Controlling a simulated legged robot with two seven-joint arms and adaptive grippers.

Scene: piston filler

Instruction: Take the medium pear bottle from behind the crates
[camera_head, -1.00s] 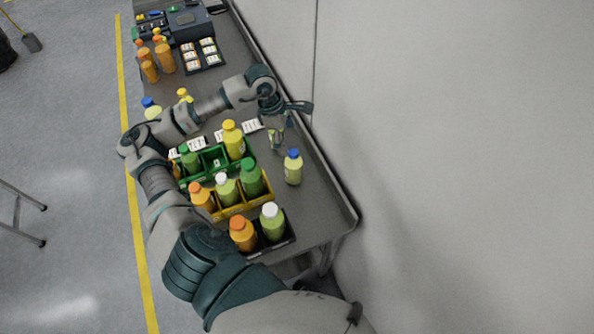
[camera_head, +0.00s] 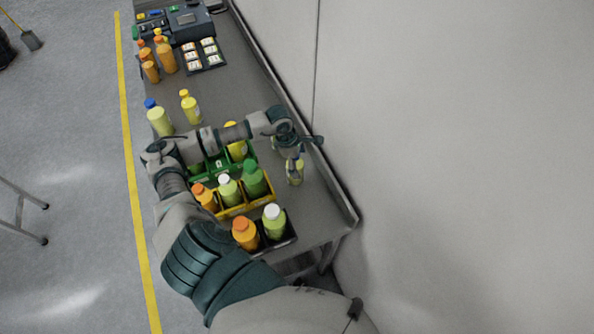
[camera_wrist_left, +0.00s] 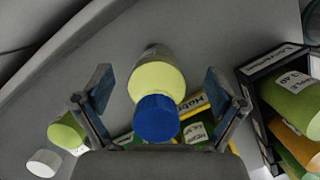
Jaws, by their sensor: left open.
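The pear bottle (camera_head: 295,176), pale yellow-green with a blue cap, stands on the table behind the crates, on the wall side. My left gripper (camera_head: 294,160) is over it, with its fingers at the bottle's top. In the left wrist view the bottle (camera_wrist_left: 158,78) and its blue cap lie between the two spread fingers of my left gripper (camera_wrist_left: 158,92). Gaps show on both sides, so the fingers are open and not closed on it. My right gripper is in neither view.
A green crate (camera_head: 217,161), a yellow crate (camera_head: 249,205) and a dark crate (camera_head: 279,243) hold bottles beside the pear bottle. A raised table edge (camera_head: 337,196) runs along the wall side. Another blue-capped bottle (camera_head: 159,121) and a yellow bottle (camera_head: 190,107) stand farther back.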

